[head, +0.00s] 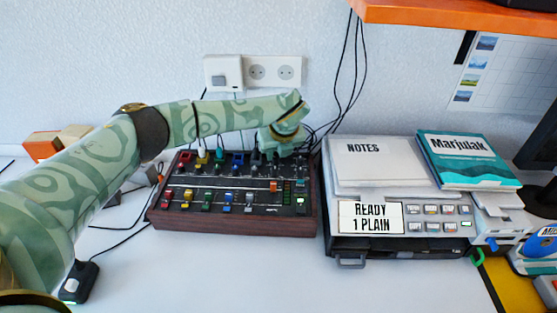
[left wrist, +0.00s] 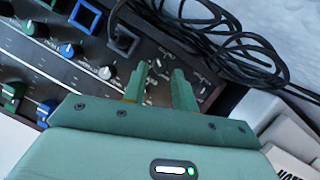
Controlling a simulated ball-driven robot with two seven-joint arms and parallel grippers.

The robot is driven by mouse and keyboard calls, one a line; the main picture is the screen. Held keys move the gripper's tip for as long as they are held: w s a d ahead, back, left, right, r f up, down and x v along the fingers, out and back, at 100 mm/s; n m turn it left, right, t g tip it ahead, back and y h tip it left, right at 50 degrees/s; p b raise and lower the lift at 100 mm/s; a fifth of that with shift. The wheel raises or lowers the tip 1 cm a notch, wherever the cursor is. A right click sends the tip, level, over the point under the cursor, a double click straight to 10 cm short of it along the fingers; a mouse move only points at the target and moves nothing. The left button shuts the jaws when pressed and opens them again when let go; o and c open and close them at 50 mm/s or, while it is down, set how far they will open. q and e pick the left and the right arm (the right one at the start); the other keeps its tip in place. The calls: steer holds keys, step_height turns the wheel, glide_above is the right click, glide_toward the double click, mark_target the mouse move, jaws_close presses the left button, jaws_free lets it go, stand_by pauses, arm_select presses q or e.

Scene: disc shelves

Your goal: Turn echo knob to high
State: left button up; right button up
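The mixer (head: 228,222), a dark panel in a wooden frame with coloured knobs and sliders, sits on the white desk. My left gripper (head: 283,143) reaches over its back right corner and hides part of the panel there. In the left wrist view the two green fingers (left wrist: 160,80) point down at the panel, with a narrow gap between the tips. Small pale parts show at this gap. I cannot tell whether the fingers touch anything. A white knob (left wrist: 105,72) and a blue knob (left wrist: 69,49) stand left of the fingers. The labels are too small to read, so I cannot pick out the echo knob.
Black cables (left wrist: 235,50) lie behind the mixer, close to the gripper. A printer (head: 400,243) with a notes stack (head: 375,160) and a teal book (head: 468,160) stands to the right. A wall socket (head: 272,72) is behind. The desk in front of the mixer is clear.

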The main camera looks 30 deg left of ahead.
arm_select(q)
steer(key=shift+b+x, duration=0.3)
steer(key=shift+x, duration=0.85)
arm_select(e)
steer(key=shift+s+a+f, duration=0.2)
steer(key=shift+a+f, duration=0.1)
steer(key=shift+f, duration=0.15)
arm_select(q)
steer(key=shift+r, duration=0.1)
steer(key=shift+c, duration=0.3)
jaws_close()
arm_select(e)
steer(key=shift+w+r, duration=0.1)
